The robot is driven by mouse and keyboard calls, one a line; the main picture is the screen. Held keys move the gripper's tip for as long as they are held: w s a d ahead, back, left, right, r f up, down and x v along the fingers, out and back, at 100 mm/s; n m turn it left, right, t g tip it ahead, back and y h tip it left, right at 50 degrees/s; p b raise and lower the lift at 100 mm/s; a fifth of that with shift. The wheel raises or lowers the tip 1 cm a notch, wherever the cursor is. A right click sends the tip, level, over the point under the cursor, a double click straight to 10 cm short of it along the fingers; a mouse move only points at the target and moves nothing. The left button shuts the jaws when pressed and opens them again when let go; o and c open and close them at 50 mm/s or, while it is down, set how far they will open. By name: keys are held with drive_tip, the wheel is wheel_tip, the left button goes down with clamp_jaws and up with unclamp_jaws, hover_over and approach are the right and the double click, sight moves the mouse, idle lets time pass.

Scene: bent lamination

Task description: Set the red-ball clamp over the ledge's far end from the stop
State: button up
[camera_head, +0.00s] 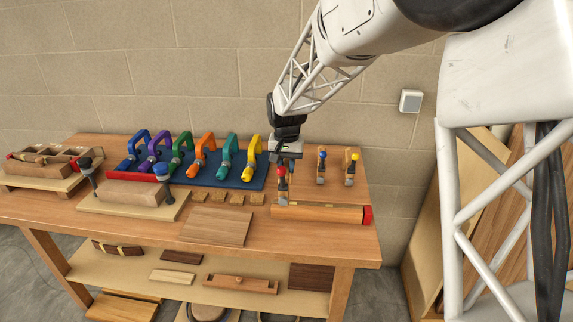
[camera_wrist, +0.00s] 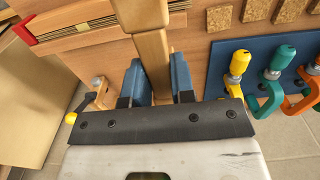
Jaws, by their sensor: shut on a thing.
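The red-ball clamp (camera_head: 283,188) is upright at the left end of the wooden ledge (camera_head: 325,213), in line with its top edge. The ledge's red stop (camera_head: 367,215) is at the opposite, right end. My gripper (camera_head: 285,160) is above and shut on the clamp. In the wrist view the blue fingers of my gripper (camera_wrist: 157,82) press on both sides of the wooden clamp body (camera_wrist: 152,50); its red ball is not seen there. The ledge (camera_wrist: 80,18) and red stop (camera_wrist: 22,32) show at upper left. I cannot tell whether the clamp touches the ledge.
Blue-ball (camera_head: 321,168) and yellow-ball (camera_head: 351,170) clamps stand behind the ledge. Cork pieces (camera_head: 239,199) and a flat board (camera_head: 216,226) lie left of the ledge.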

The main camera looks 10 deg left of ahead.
drive_tip(key=shift+f, duration=0.5)
idle(0.6)
drive_tip(key=shift+f, duration=1.8)
drive_tip(key=shift+f, duration=0.6)
drive_tip(key=shift+f, duration=1.3)
drive_tip(key=shift+f, duration=0.4)
idle(0.8)
drive_tip(key=o, duration=1)
drive_tip(key=shift+c, duration=0.2)
drive_tip(key=shift+r, duration=0.1)
drive_tip(key=shift+d+r, duration=0.1)
drive_tip(key=shift+r, duration=3.75)
